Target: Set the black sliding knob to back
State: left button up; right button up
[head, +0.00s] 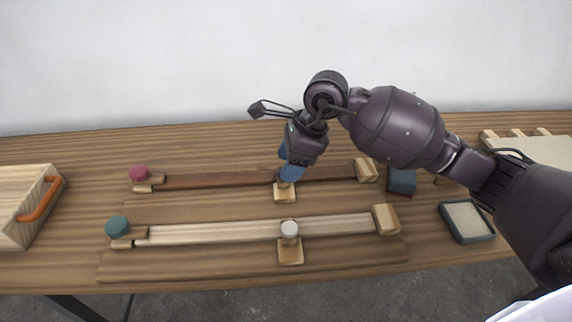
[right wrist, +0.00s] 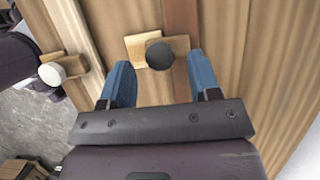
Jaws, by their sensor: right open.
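The black sliding knob (right wrist: 160,56) stands on a small wooden slider plate (head: 285,193) on the dark brown rail (head: 215,180), the farther of two rails. The plate is right of the rail's middle in the head view. My right gripper (head: 291,170) is over the knob, pointing down, and mostly hides it in the head view. In the right wrist view, its blue fingers (right wrist: 160,78) are open, one each side of the knob and slightly short of it in the picture. I cannot tell whether either finger touches it. My left gripper is out of view.
A white knob (head: 289,229) sits on the nearer pale rail (head: 200,233). Pink (head: 139,173) and teal (head: 117,226) discs mark the left ends; wooden blocks (head: 385,219) stand at the right ends. A wooden box (head: 22,212) with an orange handle is far left, a dark tray (head: 466,221) right.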

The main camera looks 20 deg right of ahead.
jog(key=shift+a+f, duration=0.2)
jog(key=shift+f, duration=0.35)
jog(key=shift+c, duration=0.5)
grip_shut()
